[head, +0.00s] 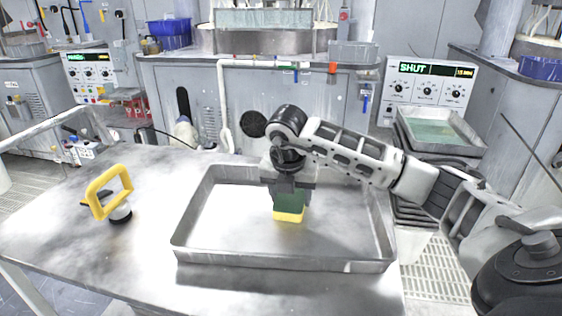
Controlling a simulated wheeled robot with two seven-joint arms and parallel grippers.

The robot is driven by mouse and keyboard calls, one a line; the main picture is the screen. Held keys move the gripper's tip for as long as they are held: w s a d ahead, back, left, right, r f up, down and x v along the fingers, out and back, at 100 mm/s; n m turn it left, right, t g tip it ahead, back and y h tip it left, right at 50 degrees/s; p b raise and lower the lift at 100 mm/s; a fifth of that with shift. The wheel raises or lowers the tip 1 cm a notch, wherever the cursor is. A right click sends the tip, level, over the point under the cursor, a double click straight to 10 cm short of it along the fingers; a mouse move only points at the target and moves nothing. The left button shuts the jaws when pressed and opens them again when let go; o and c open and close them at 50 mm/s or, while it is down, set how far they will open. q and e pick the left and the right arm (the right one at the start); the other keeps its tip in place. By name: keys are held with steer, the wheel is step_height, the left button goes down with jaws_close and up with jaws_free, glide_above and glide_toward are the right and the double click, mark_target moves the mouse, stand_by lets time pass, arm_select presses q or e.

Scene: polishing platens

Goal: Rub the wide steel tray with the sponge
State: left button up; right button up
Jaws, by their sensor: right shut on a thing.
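The wide steel tray (283,262) lies on the metal table, with low walls and a bare, shiny floor. The sponge (289,207) is green above and yellow below. My right gripper (290,193) points down over the middle of the tray and is shut on the sponge. The sponge is inside the tray's outline, low over its floor; I cannot tell for sure whether it touches. The gripper hides the sponge's upper part, and my right arm covers part of the tray's far right side. My left gripper is not in view.
A yellow-handled tool (109,190) with a dark round base stands on the table left of the tray. The steel table (60,235) is mostly clear on the left. At the right, behind my arm, a smaller tray (437,131) sits on a stack. Control panels line the back.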

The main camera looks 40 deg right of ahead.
steer(key=shift+w+a, duration=0.45)
steer(key=shift+a, duration=0.2)
step_height(320, 180, up, 4)
steer(key=shift+d+f+p, duration=0.1)
steer(key=shift+f+p, duration=0.15)
steer(key=shift+p, duration=0.8)
step_height(320, 180, up, 4)
steer(key=p, duration=0.2)
steer(key=shift+f+p, duration=0.1)
steer(key=shift+p, duration=0.25)
steer(key=shift+r+p, duration=0.3)
steer(key=shift+r, duration=0.15)
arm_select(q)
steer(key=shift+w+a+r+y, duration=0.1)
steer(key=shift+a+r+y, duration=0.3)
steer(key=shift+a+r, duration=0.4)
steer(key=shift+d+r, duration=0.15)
arm_select(e)
steer(key=shift+s+f, duration=0.1)
